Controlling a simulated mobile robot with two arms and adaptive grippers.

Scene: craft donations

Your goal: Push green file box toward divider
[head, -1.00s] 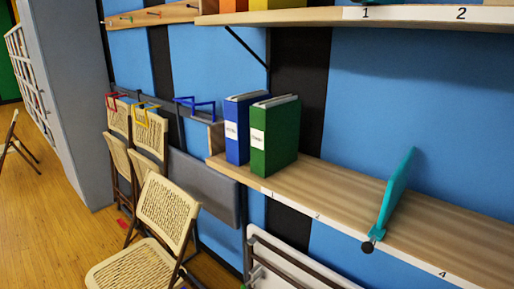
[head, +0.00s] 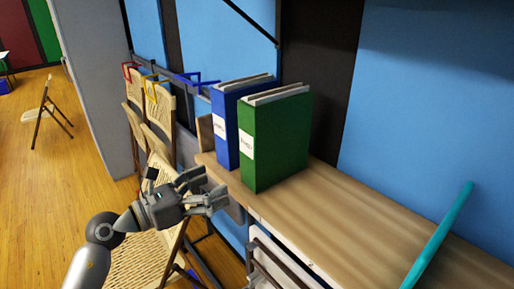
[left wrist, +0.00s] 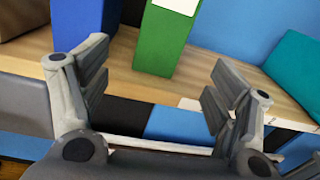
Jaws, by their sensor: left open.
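The green file box (head: 276,138) stands upright on the wooden shelf, just right of the blue file box (head: 229,125). In the left wrist view the green file box (left wrist: 161,42) shows its lower part between and beyond my fingers. The teal divider (head: 440,238) stands on the shelf to the right, with bare shelf between it and the green box; it also shows in the left wrist view (left wrist: 298,75). My left gripper (head: 212,189) is open and empty, in front of the shelf edge near the blue box, touching neither box. My right gripper is not in view.
The wooden shelf (head: 350,212) is clear between green box and divider. A wooden end piece (head: 205,133) stands left of the blue box. A blue wall panel (head: 420,110) backs the shelf.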

